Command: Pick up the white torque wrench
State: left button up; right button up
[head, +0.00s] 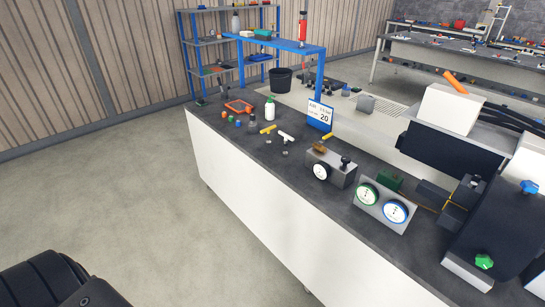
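A small white tool with a T-shaped handle (286,136), which looks like the white torque wrench, is on the dark counter (230,128) in the head view. It is just right of a yellow-handled tool (267,129), and another yellow-handled tool (328,136) is farther right. Its lower part is too small to make out. A dark rounded part at the bottom left looks like part of my own body. Neither of my grippers shows in the view.
Behind the tools stand a white spray bottle (270,108), an orange tray (239,106) and a blue-edged sign (320,115). A grey gauge box (330,166) and a two-dial box (384,205) stand nearer. Open floor (130,200) lies left of the counter.

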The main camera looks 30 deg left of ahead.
aim_at(285, 153)
jog(key=k, duration=0.5)
jog(key=u, duration=0.95)
jog(key=i, duration=1.45)
jog(key=z, duration=0.35)
